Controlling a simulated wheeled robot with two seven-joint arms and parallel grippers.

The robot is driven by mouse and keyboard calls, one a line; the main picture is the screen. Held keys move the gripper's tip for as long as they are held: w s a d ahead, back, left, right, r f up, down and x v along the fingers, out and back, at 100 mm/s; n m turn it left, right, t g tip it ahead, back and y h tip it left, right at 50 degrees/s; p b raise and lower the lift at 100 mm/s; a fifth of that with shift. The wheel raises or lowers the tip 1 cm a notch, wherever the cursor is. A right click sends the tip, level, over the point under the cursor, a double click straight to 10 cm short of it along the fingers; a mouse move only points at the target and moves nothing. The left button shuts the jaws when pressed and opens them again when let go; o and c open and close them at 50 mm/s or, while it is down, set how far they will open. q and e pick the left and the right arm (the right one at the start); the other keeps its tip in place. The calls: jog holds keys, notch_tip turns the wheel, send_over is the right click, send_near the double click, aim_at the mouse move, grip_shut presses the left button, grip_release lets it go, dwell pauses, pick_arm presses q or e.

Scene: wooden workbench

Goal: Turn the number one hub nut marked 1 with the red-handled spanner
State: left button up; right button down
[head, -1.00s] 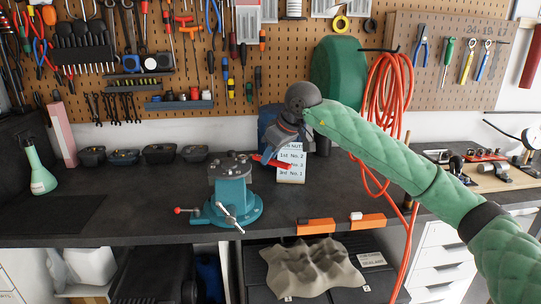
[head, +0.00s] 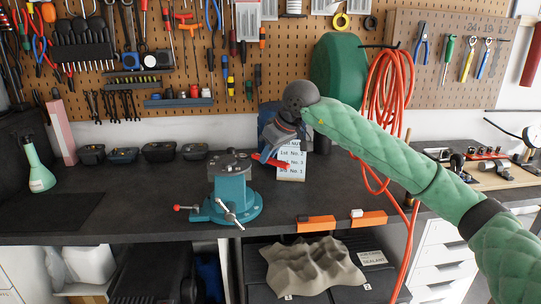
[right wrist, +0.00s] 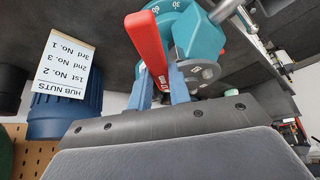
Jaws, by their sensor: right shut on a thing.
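My right gripper (head: 272,150) is shut on the red-handled spanner (head: 266,160), just right of the teal vise (head: 233,190). The right wrist view shows the red handle (right wrist: 148,48) between the two blue fingers of the right gripper (right wrist: 161,85). The spanner's far end is hard to make out. The vise carries a grey plate (head: 229,163) with small raised parts on top; I cannot read a mark 1 on any nut. The right wrist view shows the teal body (right wrist: 190,35) with scale numbers close to the spanner. My left gripper is out of view.
A card (head: 291,165) headed hub nuts gives the order No. 2, No. 3, No. 1. It stands before a blue container (right wrist: 65,108). Two orange-handled items (head: 367,218) lie at the bench's front edge. The bench left of the vise is mostly clear.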

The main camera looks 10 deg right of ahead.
jog(key=shift+s+a+f+m+t+h+b, duration=0.1)
jog(key=shift+s+a+m+t+h+b, duration=0.25)
jog(key=shift+s+a+m+b, duration=0.45)
jog(key=shift+w+d, duration=0.15)
jog(key=shift+w, duration=0.05)
jog(key=shift+s+a+m+t+h+b, duration=0.15)
jog(key=shift+s+a+m+h+b, duration=0.1)
jog(key=shift+a+m+b, duration=0.3)
jog(key=shift+s+a+m+t+h+b, duration=0.1)
jog(key=shift+s+a+m+h+b, duration=0.2)
jog(key=shift+m, duration=0.35)
jog(key=shift+s+a+m+h+b, duration=0.15)
jog(key=shift+a+m+h+b, duration=0.1)
jog(key=shift+a+m+b, duration=0.3)
jog(key=shift+s+a+m+h+b, duration=0.15)
jog(key=shift+a+m+h+b, duration=0.2)
jog(key=shift+m, duration=0.3)
jog(key=shift+a, duration=0.15)
